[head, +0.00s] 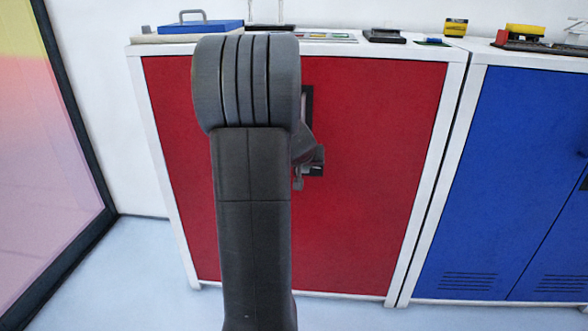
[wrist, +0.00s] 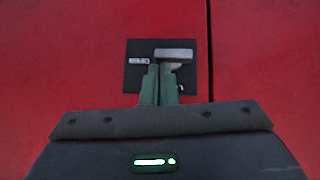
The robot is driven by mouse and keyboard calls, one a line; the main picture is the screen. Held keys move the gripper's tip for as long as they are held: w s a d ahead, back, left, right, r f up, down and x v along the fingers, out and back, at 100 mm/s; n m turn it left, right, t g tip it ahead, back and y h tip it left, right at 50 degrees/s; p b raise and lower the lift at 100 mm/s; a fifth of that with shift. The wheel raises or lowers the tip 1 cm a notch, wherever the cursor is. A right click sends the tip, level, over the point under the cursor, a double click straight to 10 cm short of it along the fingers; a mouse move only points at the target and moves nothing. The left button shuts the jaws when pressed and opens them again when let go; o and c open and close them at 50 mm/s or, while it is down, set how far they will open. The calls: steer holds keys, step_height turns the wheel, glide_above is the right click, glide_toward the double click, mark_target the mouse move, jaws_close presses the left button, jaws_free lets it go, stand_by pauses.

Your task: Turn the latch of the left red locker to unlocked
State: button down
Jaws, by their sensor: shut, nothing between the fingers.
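The red locker (head: 368,190) with a white frame stands ahead in the head view, and its red doors (wrist: 260,60) fill the wrist view. A dark latch plate (wrist: 133,82) is on the door left of the door seam. A grey latch handle (wrist: 175,54) lies about level across the plate. My gripper (wrist: 159,70) is shut and empty, its green fingertips just below the handle in the picture; I cannot tell whether they touch it. In the head view my arm covers much of the locker, and the latch plate (head: 308,92) shows only in part.
A blue locker (head: 510,150) stands close on the right. On top of the red locker are a blue box (head: 200,27) and other small items. A dark-framed coloured panel (head: 50,150) is at the left. Pale floor is free in front.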

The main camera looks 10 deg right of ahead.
steer(key=p+v, duration=0.4)
steer(key=v, duration=1.1)
steer(key=shift+w+d+r, duration=0.15)
steer(key=shift+w+r, duration=0.2)
steer(key=shift+w, duration=0.05)
steer(key=b+x, duration=0.3)
steer(key=x, duration=1.1)
steer(key=shift+f+b, duration=0.3)
steer(key=shift+r, duration=0.1)
